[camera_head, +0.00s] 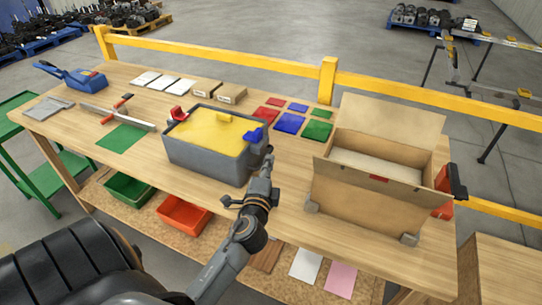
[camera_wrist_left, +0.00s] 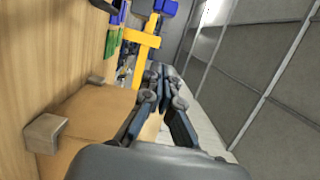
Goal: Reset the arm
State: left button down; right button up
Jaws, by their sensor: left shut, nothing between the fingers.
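My left arm reaches up from the bottom of the head view. Its gripper (camera_head: 267,163) is at the front right corner of the grey bin (camera_head: 205,158), over the bench (camera_head: 285,200); whether it touches the bin I cannot tell. The gripper is shut and empty. In the left wrist view its fingers (camera_wrist_left: 160,75) lie close together, with nothing between them. My right gripper is in neither view.
The grey bin has a yellow top, with red and blue parts at its rim. An open cardboard box (camera_head: 330,195) stands to the right. Coloured squares (camera_head: 290,123) lie behind. A yellow railing (camera_head: 220,60) runs along the back. A green tray (camera_head: 128,188) and red tray (camera_head: 182,215) are below.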

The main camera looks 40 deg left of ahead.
pick_arm(q)
jog(key=shift+s+d, duration=0.25)
jog(key=shift+s, duration=0.35)
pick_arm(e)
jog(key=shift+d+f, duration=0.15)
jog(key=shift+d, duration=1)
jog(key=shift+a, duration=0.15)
